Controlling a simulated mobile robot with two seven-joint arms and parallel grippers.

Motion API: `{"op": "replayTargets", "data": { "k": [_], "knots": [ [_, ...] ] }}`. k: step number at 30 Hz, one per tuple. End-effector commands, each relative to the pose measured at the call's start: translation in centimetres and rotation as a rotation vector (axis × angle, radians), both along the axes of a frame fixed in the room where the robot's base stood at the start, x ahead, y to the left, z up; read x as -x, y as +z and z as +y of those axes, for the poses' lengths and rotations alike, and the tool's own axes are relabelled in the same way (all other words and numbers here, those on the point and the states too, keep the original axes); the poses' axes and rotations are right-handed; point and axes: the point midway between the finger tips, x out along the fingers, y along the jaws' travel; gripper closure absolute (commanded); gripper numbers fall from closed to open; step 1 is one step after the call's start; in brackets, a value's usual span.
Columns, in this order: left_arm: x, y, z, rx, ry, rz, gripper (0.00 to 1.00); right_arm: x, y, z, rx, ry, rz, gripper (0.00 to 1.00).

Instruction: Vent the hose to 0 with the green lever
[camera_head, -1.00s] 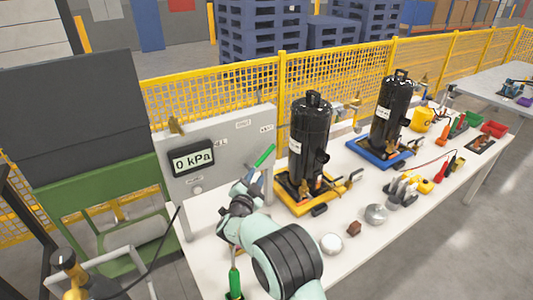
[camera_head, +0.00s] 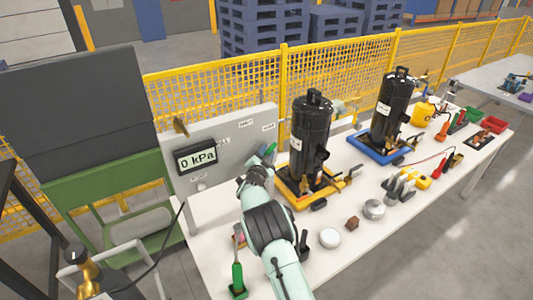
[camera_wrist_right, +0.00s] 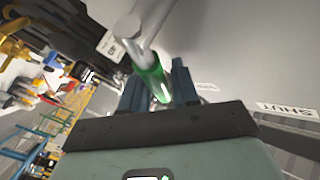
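The green lever (camera_head: 268,150) sits at the right part of the grey panel (camera_head: 240,143), near a label reading SHUT (camera_head: 268,127). My right gripper (camera_head: 258,167) is at the lever, which it partly hides. In the wrist view the green lever (camera_wrist_right: 153,75) runs from a grey hub down between the two fingers of my right gripper (camera_wrist_right: 157,85). The fingers stand close on both sides; whether they touch it, I cannot tell. The panel display (camera_head: 196,157) reads 0 kPa. A dark hose (camera_head: 175,228) hangs at the panel's left.
Black compressors stand on a yellow base (camera_head: 290,190) and a blue base (camera_head: 368,150), right of the panel. A yellow fence (camera_head: 230,92) runs behind.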

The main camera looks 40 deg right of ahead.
Motion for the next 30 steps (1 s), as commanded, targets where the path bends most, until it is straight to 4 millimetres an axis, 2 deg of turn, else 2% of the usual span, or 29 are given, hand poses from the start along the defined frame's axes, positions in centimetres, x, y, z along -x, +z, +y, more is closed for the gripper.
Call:
{"op": "replayTargets", "data": {
  "k": [2, 3, 5, 6, 14, 20, 30],
  "knots": [
    [0.1, -0.1, 0.0, 0.000, 0.000, 0.002, 0.57, 0.1, -0.1, 0.0, 0.000, -0.001, 0.001, 0.71],
    [0.1, -0.1, 0.0, 0.000, 0.000, 0.002, 0.57, 0.1, -0.1, 0.0, 0.000, -0.001, 0.001, 0.74],
    [0.1, -0.1, 0.0, 0.000, 0.000, 0.002, 0.57, 0.1, -0.1, 0.0, 0.000, -0.001, 0.001, 0.93],
    [0.1, -0.1, 0.0, 0.000, 0.000, 0.002, 0.57, 0.1, -0.1, 0.0, 0.000, -0.001, 0.001, 1.00],
    [0.3, -0.2, 0.0, 0.000, 0.000, 0.003, 0.57, 0.1, -0.1, 0.1, 0.011, -0.001, 0.003, 1.00],
    [1.2, -0.9, 0.0, 0.001, 0.000, 0.014, 0.57, 0.2, 0.1, 0.4, 0.076, 0.000, 0.010, 1.00],
    [4.5, -4.1, 0.0, 0.000, 0.001, 0.052, 0.57, 0.1, 1.0, 1.9, 0.340, 0.000, 0.037, 1.00]
  ]
}}
